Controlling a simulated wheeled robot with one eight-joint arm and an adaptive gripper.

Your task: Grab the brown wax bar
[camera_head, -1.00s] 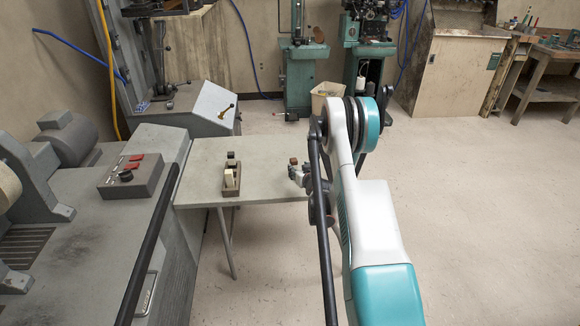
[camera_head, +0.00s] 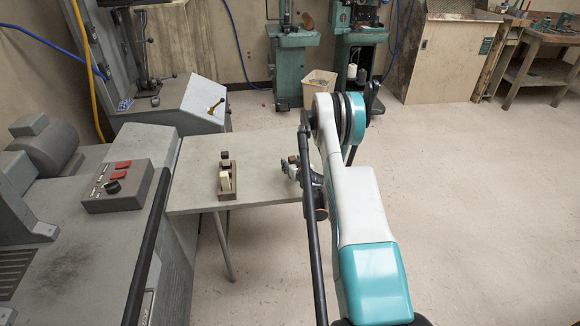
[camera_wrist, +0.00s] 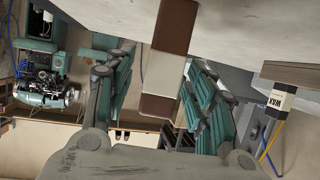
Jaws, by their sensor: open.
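The brown wax bar (camera_wrist: 175,26) is in the wrist view, brown at both ends with a pale band around its middle. It meets the grey table top (camera_wrist: 105,18) at the upper edge of that view. My gripper (camera_wrist: 160,88) is open, with one teal-padded finger on each side of the bar's lower part. I cannot tell whether either finger touches it. In the head view the bar is a small brown block (camera_head: 292,159) at the table's right edge, close by my gripper (camera_head: 290,172), partly hidden by my arm.
A brown holder (camera_head: 227,181) with a cream block and a dark piece stands on the table. A grey machine (camera_head: 75,240) flanks the table's left side. Floor at right is clear.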

